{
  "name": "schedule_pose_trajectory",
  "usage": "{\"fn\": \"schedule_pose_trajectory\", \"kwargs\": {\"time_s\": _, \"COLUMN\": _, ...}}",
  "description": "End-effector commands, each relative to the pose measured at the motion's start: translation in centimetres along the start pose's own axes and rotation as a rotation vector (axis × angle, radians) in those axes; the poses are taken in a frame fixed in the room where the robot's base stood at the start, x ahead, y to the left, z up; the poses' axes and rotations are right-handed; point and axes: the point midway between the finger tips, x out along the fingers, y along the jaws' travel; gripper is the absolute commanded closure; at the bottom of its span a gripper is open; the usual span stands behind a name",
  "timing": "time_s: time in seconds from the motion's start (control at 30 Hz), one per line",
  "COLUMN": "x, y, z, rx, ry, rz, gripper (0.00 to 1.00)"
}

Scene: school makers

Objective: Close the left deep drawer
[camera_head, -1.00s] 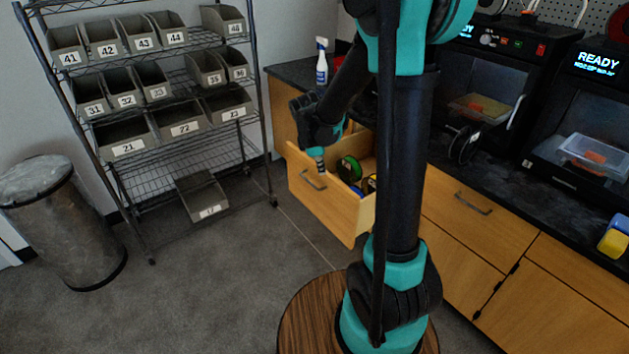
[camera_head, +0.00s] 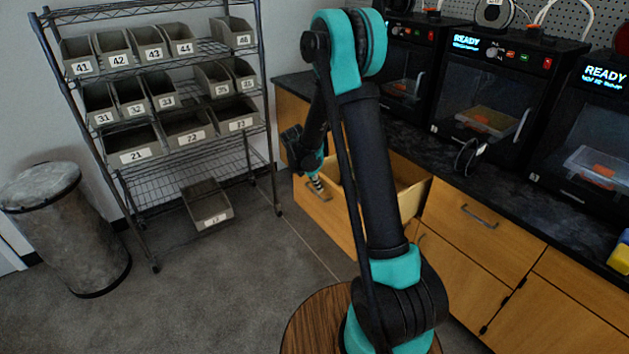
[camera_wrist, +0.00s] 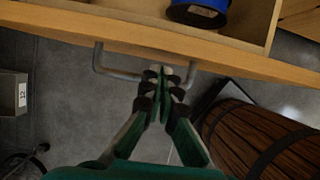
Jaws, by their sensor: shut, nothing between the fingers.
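The left deep drawer (camera_head: 335,222) is pulled out from the wooden cabinet, its interior partly showing behind my arm. Its front board's top edge (camera_wrist: 75,22) crosses the upper wrist view. The grey metal handle (camera_wrist: 118,75) stands out from the board; it also shows in the head view (camera_head: 318,196). My gripper (camera_wrist: 164,72) is shut and empty. Its fingertips overlap the handle's bar in the wrist view, just outside the drawer front; I cannot tell if they touch. The gripper also shows in the head view (camera_head: 317,180). A blue spool (camera_wrist: 198,14) lies inside the drawer.
A wire shelf (camera_head: 205,75) with numbered bins stands at left, beyond open floor (camera_head: 215,275). A grey trash can (camera_head: 70,235) is at far left. A closed drawer (camera_head: 475,220) is to the right. Printers (camera_head: 490,85) stand on the dark counter.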

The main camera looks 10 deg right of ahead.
Motion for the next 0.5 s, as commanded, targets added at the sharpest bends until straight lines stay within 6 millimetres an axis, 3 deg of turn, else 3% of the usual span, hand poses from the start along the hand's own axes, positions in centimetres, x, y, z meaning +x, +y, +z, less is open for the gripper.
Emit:
{"fn": "schedule_pose_trajectory", "kwargs": {"time_s": 0.2, "x": 2.2, "y": 0.0, "z": 0.0, "rx": 0.000, "ry": 0.000, "rz": 0.001, "gripper": 1.00}}
{"fn": "schedule_pose_trajectory", "kwargs": {"time_s": 0.5, "x": 2.7, "y": 0.0, "z": 0.0, "rx": 0.000, "ry": 0.000, "rz": 0.001, "gripper": 1.00}}
